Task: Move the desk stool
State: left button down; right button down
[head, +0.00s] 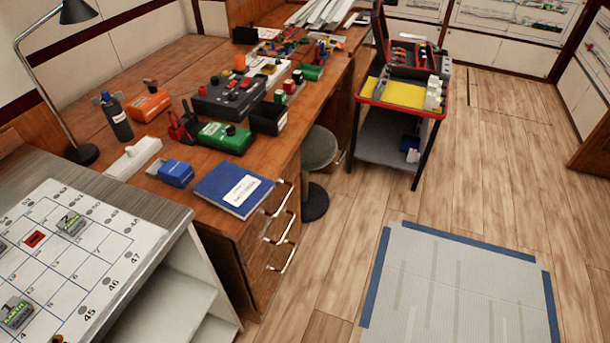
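The desk stool (319,148) has a round grey seat and stands partly under the wooden desk (262,178), just past the drawer unit. Its dark round base (314,203) rests on the floor. The desk edge and drawers hide part of the stool. Neither of my grippers shows in the head view.
A red-rimmed tool cart (402,118) stands right of the stool. A grey mat (462,292) edged with blue tape lies on the floor at the lower right. The wooden floor between is clear. Drawer handles (281,253) stick out. A numbered board (75,255) is at the left.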

aim_at(318, 147)
jog(key=i+l+u, duration=0.1)
jog(key=i+l, duration=0.25)
jog(key=i+l+u, duration=0.1)
jog(key=i+l, duration=0.2)
jog(key=i+l+u, duration=0.1)
jog(key=i+l, duration=0.25)
jog(key=i+l+u, duration=0.1)
jog(key=i+l, duration=0.2)
jog(key=l, duration=0.2)
jog(key=i+l, duration=0.3)
jog(key=l, duration=0.15)
jog(key=i+l+u, duration=0.15)
jog(key=l, duration=0.3)
jog(key=i+l+u, duration=0.1)
jog(key=i+l, duration=0.3)
jog(key=i+l+u, duration=0.1)
jog(key=i+l, duration=0.15)
jog(key=l, duration=0.3)
